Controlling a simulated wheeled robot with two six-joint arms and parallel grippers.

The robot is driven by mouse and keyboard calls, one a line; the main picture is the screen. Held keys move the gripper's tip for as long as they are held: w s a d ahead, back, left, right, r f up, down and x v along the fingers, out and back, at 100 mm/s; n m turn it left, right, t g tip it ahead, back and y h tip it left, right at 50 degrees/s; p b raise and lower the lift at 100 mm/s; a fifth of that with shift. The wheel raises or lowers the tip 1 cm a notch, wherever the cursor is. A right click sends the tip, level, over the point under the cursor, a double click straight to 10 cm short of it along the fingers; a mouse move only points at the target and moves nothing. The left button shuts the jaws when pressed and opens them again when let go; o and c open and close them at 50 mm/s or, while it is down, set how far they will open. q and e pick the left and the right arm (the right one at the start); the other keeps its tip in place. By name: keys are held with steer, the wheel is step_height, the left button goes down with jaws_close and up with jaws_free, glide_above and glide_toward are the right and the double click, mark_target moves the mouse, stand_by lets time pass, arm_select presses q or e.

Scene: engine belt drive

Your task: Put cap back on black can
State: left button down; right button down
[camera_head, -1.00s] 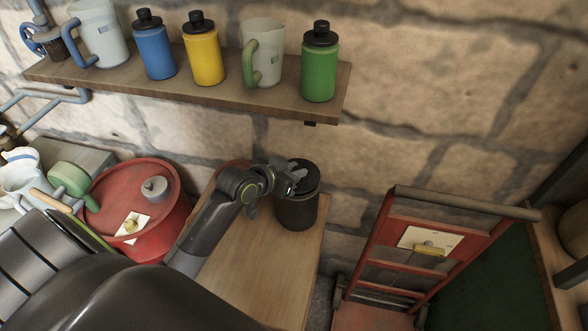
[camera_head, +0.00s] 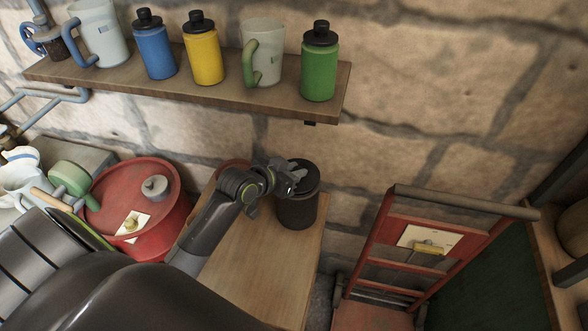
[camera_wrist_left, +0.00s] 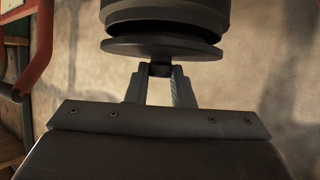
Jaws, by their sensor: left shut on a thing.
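The black can (camera_head: 297,210) stands upright at the far right end of the wooden table. Its dark cap (camera_head: 309,178) is at the can's top in the head view. My left gripper (camera_head: 291,178) reaches it from the left. In the left wrist view the cap (camera_wrist_left: 162,49) shows as a wide dark disc, with the can (camera_wrist_left: 165,13) right beyond it. My left gripper (camera_wrist_left: 160,72) is shut on the cap's small knob. A dark band lies between the disc and the can; I cannot tell whether the cap is fully seated. My right gripper is out of view.
A shelf (camera_head: 280,101) with blue, yellow and green bottles and several jugs hangs above on the stone wall. A red barrel (camera_head: 163,232) stands left of the wooden table (camera_head: 270,255). A red hand truck (camera_head: 374,240) stands to the right. The table's front is clear.

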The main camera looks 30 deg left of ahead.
arm_select(q)
steer(key=shift+f, duration=0.5)
steer(key=c, duration=1.2)
jaws_free()
steer(key=v, duration=1.7)
steer(key=shift+s+b, duration=0.2)
steer(key=shift+b, duration=0.1)
